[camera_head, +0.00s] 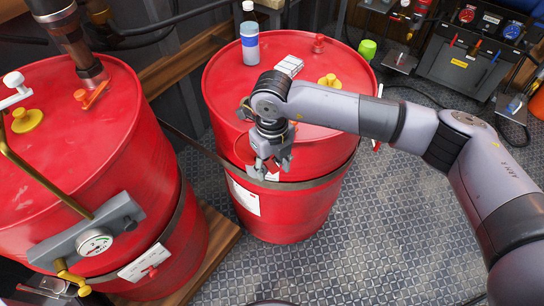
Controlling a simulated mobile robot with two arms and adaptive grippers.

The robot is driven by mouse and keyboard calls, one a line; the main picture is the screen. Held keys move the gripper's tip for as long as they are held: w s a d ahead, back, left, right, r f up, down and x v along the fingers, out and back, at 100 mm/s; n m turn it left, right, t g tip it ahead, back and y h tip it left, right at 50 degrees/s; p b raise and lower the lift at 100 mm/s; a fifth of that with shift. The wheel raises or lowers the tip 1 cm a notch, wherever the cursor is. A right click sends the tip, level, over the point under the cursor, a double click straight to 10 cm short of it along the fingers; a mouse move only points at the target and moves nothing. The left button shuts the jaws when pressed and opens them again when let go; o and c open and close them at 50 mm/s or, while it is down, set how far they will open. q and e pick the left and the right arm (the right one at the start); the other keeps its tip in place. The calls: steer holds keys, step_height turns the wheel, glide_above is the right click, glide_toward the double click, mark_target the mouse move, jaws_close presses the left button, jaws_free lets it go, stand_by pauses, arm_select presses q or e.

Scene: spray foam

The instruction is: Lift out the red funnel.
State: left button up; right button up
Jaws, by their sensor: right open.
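My right gripper (271,168) is open and points down, just in front of that drum's near rim. I see nothing between its fingers. My right wrist and forearm cover part of the drum top. My left gripper is not in view.
A blue-and-white bottle (250,45), a small white box (289,66) and a yellow cap (328,81) sit on the right drum. A left red drum (90,140) carries a gauge (96,243) and fittings. A tool case (463,70) stands back right. The patterned floor (390,240) is open.

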steer(key=shift+c, duration=0.3)
jaws_close()
stand_by(0.3)
steer(key=shift+r, duration=0.1)
steer(key=shift+r+p, duration=0.75)
steer(key=shift+r, duration=0.65)
steer(key=shift+b, duration=0.4)
